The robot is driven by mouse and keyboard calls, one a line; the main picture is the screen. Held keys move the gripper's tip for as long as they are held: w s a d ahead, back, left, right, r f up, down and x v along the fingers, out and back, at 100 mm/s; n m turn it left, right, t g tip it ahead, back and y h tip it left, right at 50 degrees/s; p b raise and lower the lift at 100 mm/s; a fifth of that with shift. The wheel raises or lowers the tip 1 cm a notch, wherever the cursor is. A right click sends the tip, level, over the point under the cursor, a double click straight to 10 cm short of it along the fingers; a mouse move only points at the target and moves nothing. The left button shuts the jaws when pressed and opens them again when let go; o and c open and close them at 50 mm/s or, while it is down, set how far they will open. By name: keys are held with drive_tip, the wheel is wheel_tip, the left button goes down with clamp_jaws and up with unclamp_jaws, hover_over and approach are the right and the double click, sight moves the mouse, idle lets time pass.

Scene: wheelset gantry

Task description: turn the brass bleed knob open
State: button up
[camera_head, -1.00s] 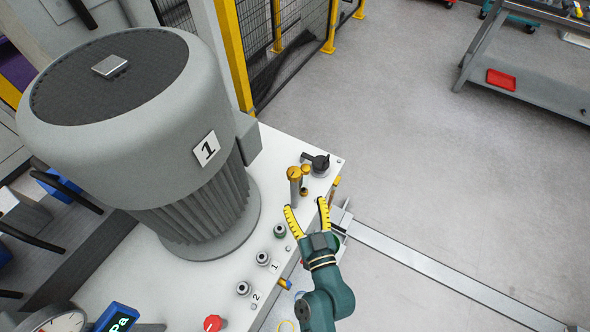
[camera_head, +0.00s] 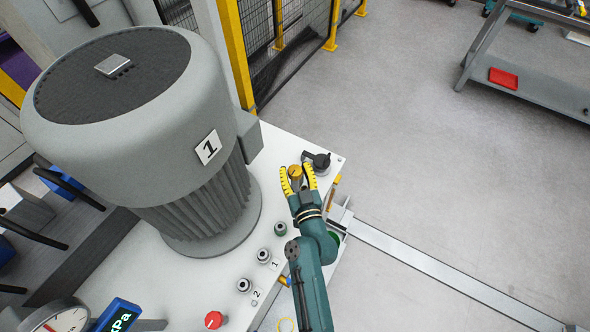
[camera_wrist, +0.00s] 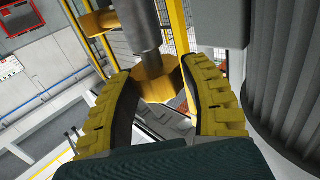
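The brass knob (camera_head: 295,172) tops a short upright post on the white deck, near its right edge. My gripper (camera_head: 297,168) is at the knob, with one yellow-padded finger on each side. In the wrist view, a faceted brass piece (camera_wrist: 160,82) joined to a grey metal cylinder (camera_wrist: 137,28) lies between and just beyond the fingertips of my gripper (camera_wrist: 158,72). The fingers are spread, and a gap shows beside the brass on the right. I cannot tell whether the left finger touches it. The smaller brass fittings beside the post are hidden in the head view.
A black lever (camera_head: 317,161) sits just beyond the knob. The large grey motor (camera_head: 125,100) stands left of it. Several small round fittings and a red knob (camera_head: 214,320) line the deck's front. A yellow post (camera_head: 236,55) and mesh fence stand behind. The floor at right is mostly open.

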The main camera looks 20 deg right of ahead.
drive_tip(key=c, duration=0.7)
drive_tip(key=shift+o, duration=0.2)
